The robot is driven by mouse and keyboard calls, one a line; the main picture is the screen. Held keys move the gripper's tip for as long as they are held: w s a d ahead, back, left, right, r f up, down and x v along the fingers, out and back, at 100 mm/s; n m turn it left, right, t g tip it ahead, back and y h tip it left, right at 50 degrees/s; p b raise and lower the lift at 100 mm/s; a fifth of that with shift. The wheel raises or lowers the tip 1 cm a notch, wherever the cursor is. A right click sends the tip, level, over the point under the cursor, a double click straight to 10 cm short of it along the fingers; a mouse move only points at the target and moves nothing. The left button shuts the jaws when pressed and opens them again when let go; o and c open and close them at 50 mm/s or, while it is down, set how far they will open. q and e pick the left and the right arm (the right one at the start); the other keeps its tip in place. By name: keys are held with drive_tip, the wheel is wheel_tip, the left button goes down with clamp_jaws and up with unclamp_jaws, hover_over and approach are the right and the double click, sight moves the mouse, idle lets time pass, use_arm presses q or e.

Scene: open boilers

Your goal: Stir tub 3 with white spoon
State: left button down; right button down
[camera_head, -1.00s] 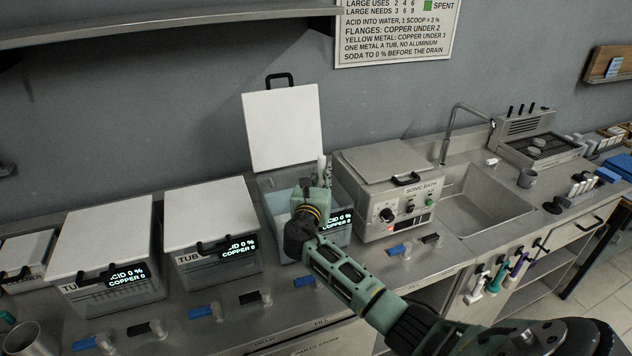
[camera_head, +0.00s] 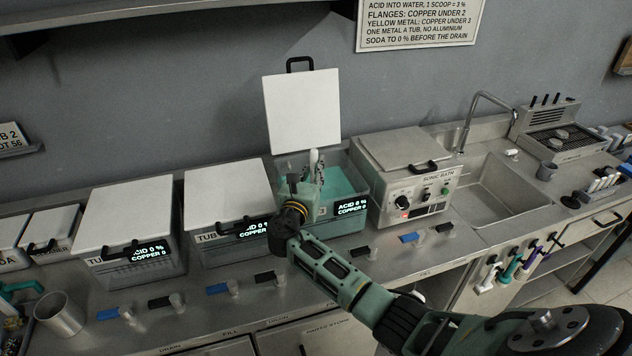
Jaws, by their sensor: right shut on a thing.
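Tub 3 (camera_head: 350,223) is the open tub at the middle, its white lid (camera_head: 302,110) raised upright behind it. Teal liquid (camera_head: 340,185) shows inside, and its front display reads ACID 6 % and COPPER 0. Its name label is hidden by my arm. My right gripper (camera_head: 308,178) is over the left part of the tub, shut on the white spoon (camera_head: 315,158). Only the spoon's upper end shows above the fingers; its lower end is hidden. My left gripper is not in view.
Lidded tubs (camera_head: 228,193) stand to the left. The sonic bath (camera_head: 405,185) is close on the right, then the sink (camera_head: 490,195) with its faucet. Taps with blue and black handles line the counter's front. A metal cup (camera_head: 60,315) stands at the lower left.

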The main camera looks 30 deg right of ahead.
sight(313, 160)
idle(0.3)
wheel_tip(313, 160, up, 3)
drive_tip(key=p, duration=0.3)
drive_tip(key=shift+r, duration=5.8)
